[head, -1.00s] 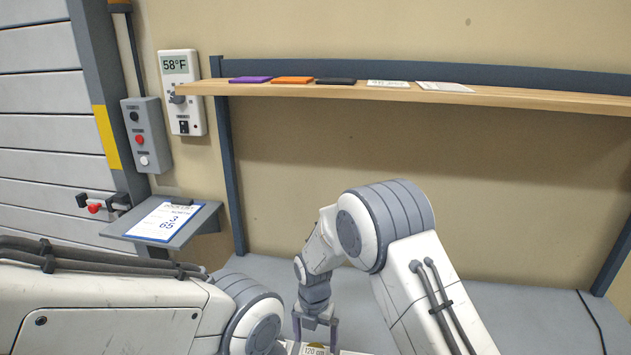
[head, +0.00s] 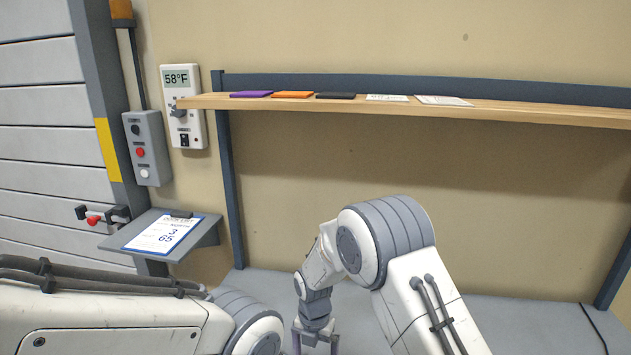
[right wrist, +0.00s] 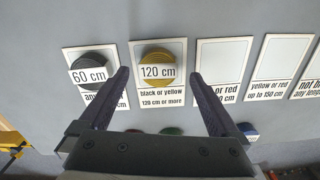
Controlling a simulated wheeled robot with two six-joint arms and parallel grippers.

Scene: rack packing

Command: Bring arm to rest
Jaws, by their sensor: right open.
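My right gripper (head: 316,347) points down over the grey worktop at the bottom edge of the head view. In the right wrist view its two fingers (right wrist: 158,82) are wide apart with nothing held between them. A yellow coil labelled 120 cm (right wrist: 157,57) lies on a white card beyond the fingertips, apart from them as far as I can tell. A dark coil labelled 60 cm (right wrist: 90,62) lies on the card to its left. My left arm (head: 110,320) comes in from the left in the head view; its gripper is outside the frame.
More labelled cards (right wrist: 271,72) lie to the right, bare where visible. A blue item (right wrist: 248,128) and a green one (right wrist: 172,131) show partly near the gripper body. A wooden shelf (head: 540,112) with flat coloured pieces spans the back. A clipboard (head: 163,236) sits at left.

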